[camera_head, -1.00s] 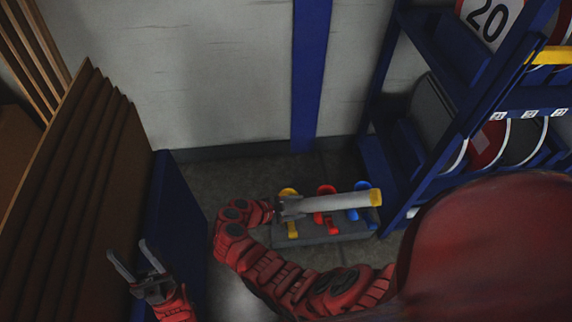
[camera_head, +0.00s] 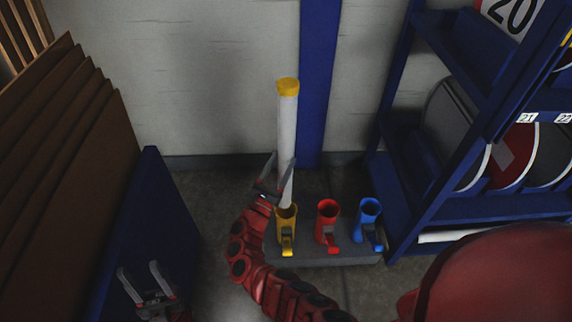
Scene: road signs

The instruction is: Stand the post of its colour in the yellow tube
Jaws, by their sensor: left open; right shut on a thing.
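The grey-white post (camera_head: 287,135) has a yellow top end and stands nearly upright, tilted slightly. My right gripper (camera_head: 279,172) is shut on its lower part. The post's lower end meets the mouth of the yellow tube (camera_head: 287,232); I cannot tell whether it is inside the tube or just above it. The yellow tube is the left one of three on a grey base block (camera_head: 335,256). My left gripper (camera_head: 139,272) is open and empty at the lower left, away from the post.
A red tube (camera_head: 327,212) and a blue tube (camera_head: 368,212) stand to the right on the same block. A blue rack (camera_head: 440,205) with round signs is at the right. Brown boards (camera_head: 75,150) and a blue panel (camera_head: 145,215) are at the left. A wall is behind.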

